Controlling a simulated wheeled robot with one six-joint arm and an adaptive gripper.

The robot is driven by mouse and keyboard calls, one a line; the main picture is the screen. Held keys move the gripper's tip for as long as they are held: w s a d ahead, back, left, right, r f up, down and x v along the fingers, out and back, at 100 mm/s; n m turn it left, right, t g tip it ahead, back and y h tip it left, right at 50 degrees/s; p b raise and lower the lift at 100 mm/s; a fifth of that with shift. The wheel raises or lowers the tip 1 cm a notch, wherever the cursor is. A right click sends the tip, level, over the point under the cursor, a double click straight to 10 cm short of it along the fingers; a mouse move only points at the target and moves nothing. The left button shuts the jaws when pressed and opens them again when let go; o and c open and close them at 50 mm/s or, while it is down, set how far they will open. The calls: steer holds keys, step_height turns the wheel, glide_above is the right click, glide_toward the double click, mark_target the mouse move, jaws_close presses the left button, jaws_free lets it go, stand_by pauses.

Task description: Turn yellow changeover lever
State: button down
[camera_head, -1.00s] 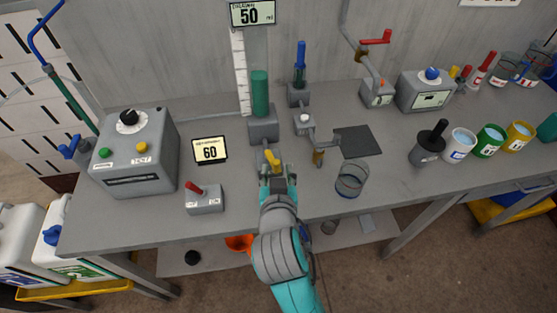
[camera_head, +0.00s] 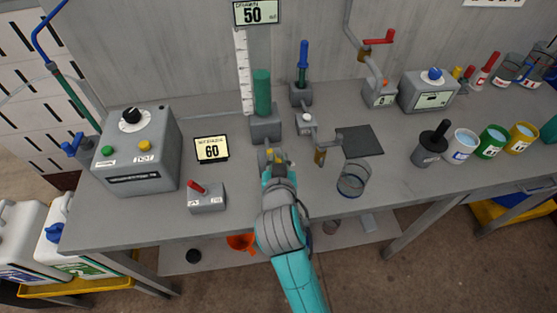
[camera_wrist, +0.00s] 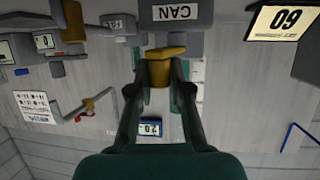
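The yellow changeover lever (camera_head: 270,155) sits on the front of the grey block below the green cylinder. It also shows in the upside-down wrist view (camera_wrist: 158,68), with its handle bar just past my fingertips and slightly tilted. My gripper (camera_head: 277,164) is at the lever. In the wrist view, the fingers of my gripper (camera_wrist: 159,75) lie on both sides of the yellow piece, which fills the gap between the tips. They look shut on it, though exact contact is hard to see. My gripper hides part of the lever in the head view.
The green cylinder (camera_head: 262,92) stands behind the lever. A valve with a brass spout (camera_head: 320,157) and a glass beaker (camera_head: 352,180) are close on the right. A red-lever switch box (camera_head: 206,197) and a "60" sign (camera_head: 211,149) are on the left.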

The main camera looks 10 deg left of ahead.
steer(key=shift+a, duration=0.1)
steer(key=shift+s+a+m+h, duration=0.15)
steer(key=shift+a+m+h, duration=0.15)
steer(key=shift+m+h, duration=0.35)
steer(key=shift+s+a+m+h, duration=0.1)
steer(key=shift+a+m+h, duration=0.15)
steer(key=shift+m+h, duration=0.7)
steer(key=c, duration=1.1)
jaws_free()
steer(key=v, duration=1.2)
steer(key=shift+s+a+f, duration=0.1)
steer(key=shift+f, duration=0.05)
